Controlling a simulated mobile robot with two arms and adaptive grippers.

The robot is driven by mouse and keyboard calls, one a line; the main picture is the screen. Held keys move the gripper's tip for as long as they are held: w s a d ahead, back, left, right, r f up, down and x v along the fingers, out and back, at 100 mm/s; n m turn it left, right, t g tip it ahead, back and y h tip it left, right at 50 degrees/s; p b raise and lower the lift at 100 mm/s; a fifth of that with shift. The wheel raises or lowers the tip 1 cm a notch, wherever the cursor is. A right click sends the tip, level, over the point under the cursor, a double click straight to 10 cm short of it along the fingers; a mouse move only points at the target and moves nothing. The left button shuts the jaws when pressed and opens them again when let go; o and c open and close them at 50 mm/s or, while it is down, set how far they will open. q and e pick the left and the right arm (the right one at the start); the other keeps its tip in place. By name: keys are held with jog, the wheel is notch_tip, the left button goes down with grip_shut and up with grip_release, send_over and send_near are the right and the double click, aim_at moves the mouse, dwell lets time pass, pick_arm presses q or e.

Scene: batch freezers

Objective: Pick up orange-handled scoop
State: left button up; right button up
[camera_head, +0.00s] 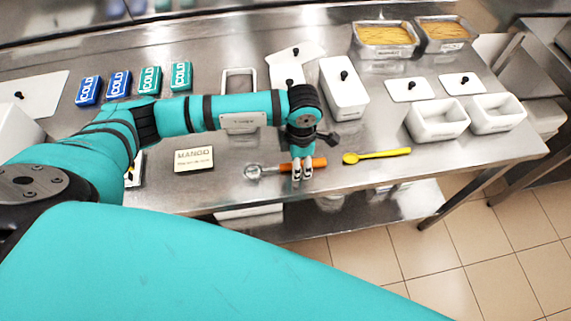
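The orange-handled scoop (319,162) lies on the steel table near its front edge, with its round metal bowl (253,171) to the left and its handle to the right. My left gripper (302,172) points down at the orange handle, and its two fingertips are close together in front of it. The fingers hide the middle of the handle. I cannot tell whether they touch or clasp it. My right gripper is not in view.
A yellow scoop (377,155) lies just to the right. A MANGO sign (194,159) lies to the left. White containers (437,120), lids and pasta-like yellow-filled trays (386,35) stand at the right and back. Blue and teal COLD packs (89,90) stand at the back left.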

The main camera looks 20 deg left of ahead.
pick_arm(q)
grip_shut()
jog(key=shift+r, duration=0.15)
